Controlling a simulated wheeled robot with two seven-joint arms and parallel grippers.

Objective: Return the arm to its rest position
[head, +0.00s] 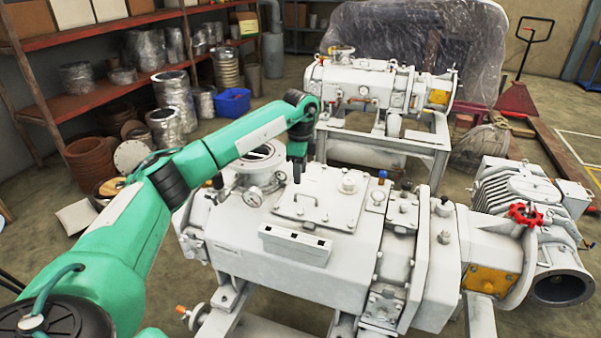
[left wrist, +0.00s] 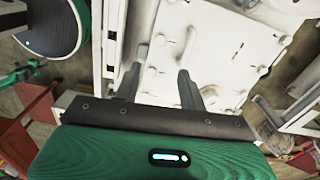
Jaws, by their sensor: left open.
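My green left arm reaches in from the left over a large white screw vacuum pump (head: 225,235). My left gripper (head: 297,172) points down above the pump's top, beside the flat bolted cover plate (head: 317,200). In the left wrist view the gripper (left wrist: 159,86) has its two dark fingers apart with nothing between them. The pump's white top (left wrist: 205,45) lies beyond the fingers. I cannot tell exactly how far the fingertips are above it. My right gripper is not in view.
A red handwheel (head: 525,214) is at the pump's right end. A second white pump (head: 345,85) stands behind on a frame. Shelves (head: 100,35) with metal parts line the left wall.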

